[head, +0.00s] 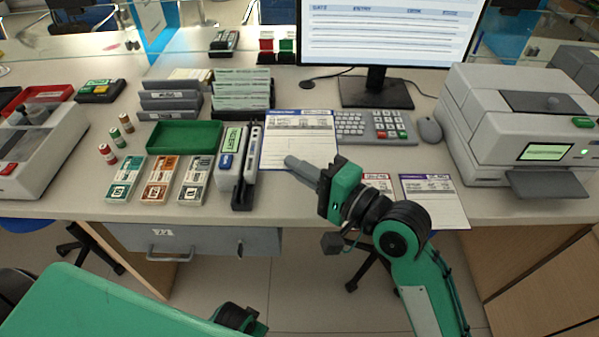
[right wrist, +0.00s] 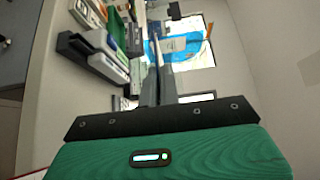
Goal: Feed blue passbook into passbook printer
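The passbook printer (head: 525,125) is the white machine at the right of the counter, with a lit green screen and a grey tray (head: 548,183) jutting out at its front. An upright holder (head: 241,195) stands left of centre with slim items in it. My left gripper is not clearly seen.
A printed sheet (head: 300,140) lies beyond my right gripper, with a keyboard (head: 370,126), mouse (head: 429,130) and monitor (head: 376,92) behind. Two papers, one a printed form (head: 434,200), lie at the front edge.

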